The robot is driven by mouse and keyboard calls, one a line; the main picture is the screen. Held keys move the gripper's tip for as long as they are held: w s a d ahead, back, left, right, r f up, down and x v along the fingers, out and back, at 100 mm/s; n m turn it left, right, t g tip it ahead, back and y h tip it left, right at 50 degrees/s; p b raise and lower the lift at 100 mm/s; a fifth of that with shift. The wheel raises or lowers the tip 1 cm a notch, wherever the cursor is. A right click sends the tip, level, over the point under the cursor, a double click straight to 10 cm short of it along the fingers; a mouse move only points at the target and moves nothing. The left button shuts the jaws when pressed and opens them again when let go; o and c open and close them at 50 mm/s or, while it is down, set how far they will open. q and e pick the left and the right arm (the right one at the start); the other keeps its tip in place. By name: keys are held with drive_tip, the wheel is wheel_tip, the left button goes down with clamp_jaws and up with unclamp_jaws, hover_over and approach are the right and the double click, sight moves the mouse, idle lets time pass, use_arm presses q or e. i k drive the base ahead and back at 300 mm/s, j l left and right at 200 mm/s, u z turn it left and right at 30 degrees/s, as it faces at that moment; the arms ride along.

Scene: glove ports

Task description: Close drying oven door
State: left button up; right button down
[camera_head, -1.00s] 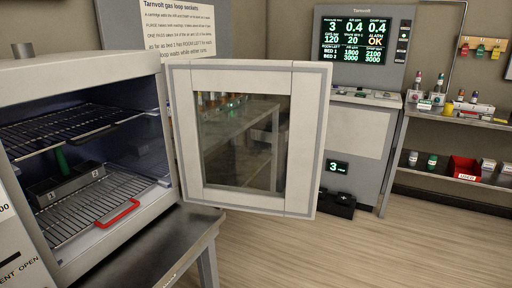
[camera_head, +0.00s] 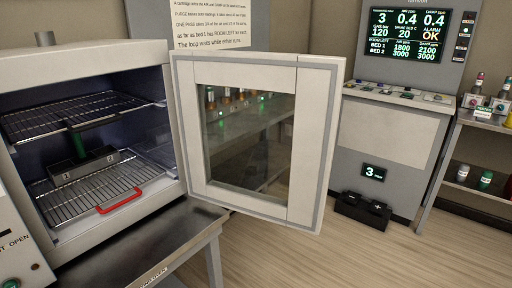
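The drying oven (camera_head: 128,216) stands at the left on a grey metal table. Its door (camera_head: 312,150), a pale frame around a dark window, is hinged at the oven's right side and stands wide open, swung out to the right. Inside are two wire shelves; the lower one (camera_head: 75,200) has a red handle (camera_head: 121,202) at its front. A dark metal block (camera_head: 82,168) with a green-topped cylinder sits on the lower shelf. Neither of my grippers shows in the view.
The oven's table (camera_head: 165,250) reaches under the open door. A grey cabinet with a screen (camera_head: 408,32) stands behind the door to the right, with a black plus-minus box (camera_head: 362,210) on the floor. A shelf (camera_head: 468,190) holds bottles at far right. The wooden floor in front is clear.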

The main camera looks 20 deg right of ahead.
sight(316, 81)
drive_tip(key=l+u, duration=0.25)
drive_tip(key=l, duration=0.35)
drive_tip(key=l+u, duration=0.3)
drive_tip(key=l, duration=0.25)
drive_tip(key=k+l+u, duration=0.1)
drive_tip(key=l+u, duration=0.15)
drive_tip(key=l, duration=0.35)
drive_tip(key=k+l+u, duration=0.25)
drive_tip(key=l, duration=0.3)
drive_tip(key=l+u, duration=0.2)
drive_tip(key=l, duration=0.2)
drive_tip(key=i+l+u, duration=0.2)
drive_tip(key=l, duration=0.2)
drive_tip(key=i+l+u, duration=0.2)
drive_tip(key=l, duration=0.15)
drive_tip(key=l+u, duration=0.15)
drive_tip(key=l, duration=0.2)
drive_tip(key=i+l, duration=0.15)
drive_tip(key=l, duration=0.15)
drive_tip(key=i+l+u, duration=0.15)
drive_tip(key=l, duration=0.2)
